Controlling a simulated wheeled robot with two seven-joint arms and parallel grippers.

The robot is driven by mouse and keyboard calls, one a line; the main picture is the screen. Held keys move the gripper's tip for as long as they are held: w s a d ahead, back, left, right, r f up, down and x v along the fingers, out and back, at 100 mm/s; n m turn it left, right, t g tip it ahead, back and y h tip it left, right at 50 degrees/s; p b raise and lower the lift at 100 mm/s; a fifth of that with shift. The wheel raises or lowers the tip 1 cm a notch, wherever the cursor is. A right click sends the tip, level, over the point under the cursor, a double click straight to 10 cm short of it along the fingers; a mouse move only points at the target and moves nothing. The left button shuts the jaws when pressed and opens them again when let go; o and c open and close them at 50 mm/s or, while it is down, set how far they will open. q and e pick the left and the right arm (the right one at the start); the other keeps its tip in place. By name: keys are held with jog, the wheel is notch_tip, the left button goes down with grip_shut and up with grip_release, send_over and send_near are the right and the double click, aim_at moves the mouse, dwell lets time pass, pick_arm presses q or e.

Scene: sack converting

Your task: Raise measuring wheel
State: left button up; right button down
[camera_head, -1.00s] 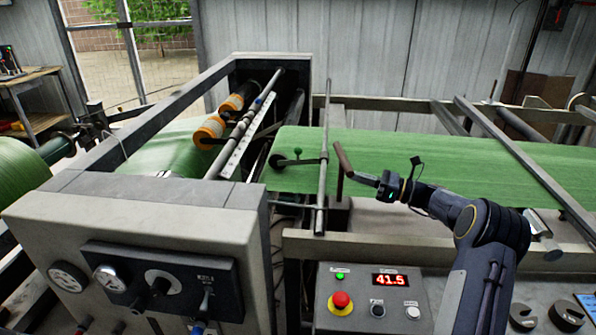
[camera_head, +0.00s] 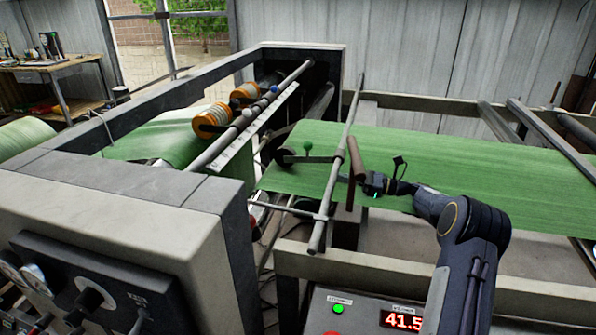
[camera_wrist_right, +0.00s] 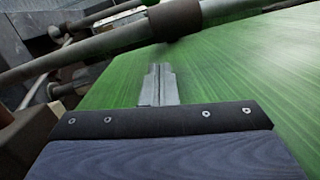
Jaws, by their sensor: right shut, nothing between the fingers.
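The measuring wheel (camera_head: 278,159) is a small dark wheel at the left edge of the green web (camera_head: 450,175), and it looks down against it. Its short arm (camera_head: 315,158) carries a green ball knob (camera_head: 308,147) and joins a grey cross rod (camera_head: 337,172). My right gripper (camera_head: 356,178) is shut and empty, above the web and just right of the rod, apart from the knob. In the right wrist view its closed fingers (camera_wrist_right: 158,84) point towards the rod and its dark collar (camera_wrist_right: 174,18). The knob and wheel are not clear there. My left gripper is out of view.
A grey machine frame (camera_head: 120,215) with orange-ringed rollers (camera_head: 212,120) is at the left. A control panel (camera_head: 370,318) with a display is in front. Open space lies above the web.

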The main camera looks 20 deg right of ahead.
aim_at(291, 163)
jog(key=shift+w+a+f, duration=0.15)
jog(key=shift+w+a, duration=0.5)
jog(key=shift+w, duration=0.15)
jog(key=x, duration=0.9)
jog(key=shift+a+r+y, duration=0.15)
jog(key=shift+r+y, duration=0.15)
jog(key=shift+y, duration=0.1)
jog(key=shift+w+r+t+y, duration=0.1)
jog(key=shift+r+t+y, duration=0.2)
jog(key=shift+r, duration=0.15)
